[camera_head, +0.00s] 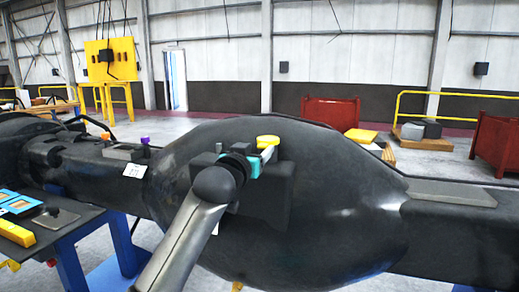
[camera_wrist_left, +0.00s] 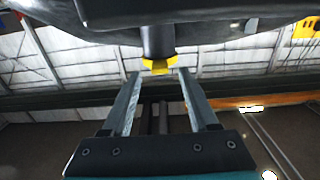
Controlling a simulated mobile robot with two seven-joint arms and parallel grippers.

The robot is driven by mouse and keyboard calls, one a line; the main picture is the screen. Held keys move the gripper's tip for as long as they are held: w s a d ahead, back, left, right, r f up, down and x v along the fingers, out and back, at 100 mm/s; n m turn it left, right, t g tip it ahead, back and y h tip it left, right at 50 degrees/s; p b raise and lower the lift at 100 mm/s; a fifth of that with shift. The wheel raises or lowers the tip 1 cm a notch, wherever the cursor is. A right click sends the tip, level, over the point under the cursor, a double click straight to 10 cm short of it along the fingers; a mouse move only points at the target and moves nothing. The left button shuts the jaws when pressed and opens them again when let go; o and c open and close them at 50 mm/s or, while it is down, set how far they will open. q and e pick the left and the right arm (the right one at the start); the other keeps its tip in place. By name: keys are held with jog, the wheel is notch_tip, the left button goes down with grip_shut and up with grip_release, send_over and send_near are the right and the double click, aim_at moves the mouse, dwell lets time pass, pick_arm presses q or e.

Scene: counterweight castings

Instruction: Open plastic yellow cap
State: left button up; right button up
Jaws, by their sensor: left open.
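The yellow cap (camera_head: 268,140) sits on the dark casting (camera_head: 330,215), in the middle of the head view. In the left wrist view the yellow cap (camera_wrist_left: 160,66) shows at the end of a short black neck, in line with the gap between my fingers. My left gripper (camera_head: 267,155), with its teal body, is right by the cap at the casting. Its two fingers (camera_wrist_left: 160,76) are apart, with nothing held between them. I cannot tell whether the fingertips touch the cap. My right gripper is out of view.
A dark table (camera_head: 75,222) with blue and yellow items stands at left. Red bins (camera_head: 331,113), yellow railings and a yellow stand (camera_head: 110,60) are farther back.

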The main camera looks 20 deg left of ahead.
pick_arm(q)
jog(key=shift+w, duration=0.95)
grip_shut()
dwell(0.9)
